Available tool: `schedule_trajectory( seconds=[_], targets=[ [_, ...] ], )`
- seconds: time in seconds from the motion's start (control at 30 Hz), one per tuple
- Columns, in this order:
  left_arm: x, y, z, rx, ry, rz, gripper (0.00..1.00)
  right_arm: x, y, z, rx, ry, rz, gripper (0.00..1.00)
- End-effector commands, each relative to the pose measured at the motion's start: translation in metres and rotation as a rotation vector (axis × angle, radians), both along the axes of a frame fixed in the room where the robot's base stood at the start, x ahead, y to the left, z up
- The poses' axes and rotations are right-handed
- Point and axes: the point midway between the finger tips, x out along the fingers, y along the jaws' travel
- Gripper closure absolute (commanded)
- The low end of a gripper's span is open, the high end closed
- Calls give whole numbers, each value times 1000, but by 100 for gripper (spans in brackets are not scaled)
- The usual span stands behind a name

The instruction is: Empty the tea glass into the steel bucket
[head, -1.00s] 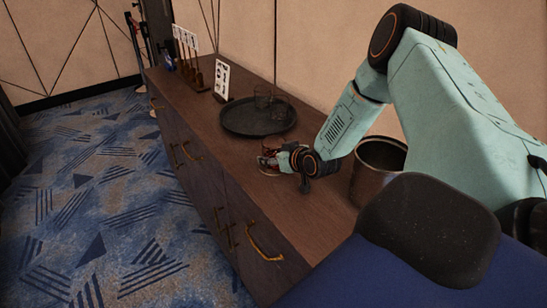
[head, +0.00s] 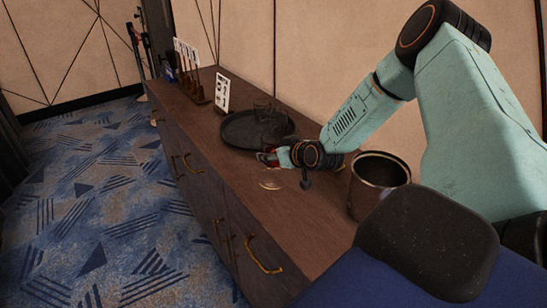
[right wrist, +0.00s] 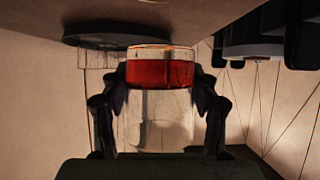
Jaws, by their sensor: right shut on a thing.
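The tea glass (right wrist: 160,75) is clear with red tea in it, and sits between both fingers of my right gripper (right wrist: 160,100) in the right wrist view. That view looks upside down, with the tabletop along its top. In the head view my right gripper (head: 272,157) is shut on the glass, just above the sideboard and near the tray; the glass is small and partly hidden there. The glass looks about upright. The steel bucket (head: 365,205) stands open on the sideboard, right of the gripper and apart from it. My left gripper is not in view.
A white sign (head: 222,92) and several cards in holders (head: 190,68) stand farther left.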

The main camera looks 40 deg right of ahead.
Motion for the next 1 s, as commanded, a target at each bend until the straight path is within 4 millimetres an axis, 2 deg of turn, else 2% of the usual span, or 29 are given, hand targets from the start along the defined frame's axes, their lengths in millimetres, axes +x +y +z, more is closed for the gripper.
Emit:
schedule_trajectory(
  seconds=[0.03, 0.3, 0.67, 0.83, 1.0],
  targets=[
    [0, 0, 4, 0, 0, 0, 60, 1, 0, 8, 0, -5, 0, 85],
    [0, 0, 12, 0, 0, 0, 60, 1, 0, 26, 1, -3, 0, 85],
    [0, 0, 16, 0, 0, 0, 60, 0, 2, 34, 1, -2, 6, 85],
    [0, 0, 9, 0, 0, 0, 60, -5, 24, 26, 1, 0, 76, 85],
    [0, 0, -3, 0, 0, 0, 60, -16, 69, 12, 2, 0, 217, 85]
  ],
)
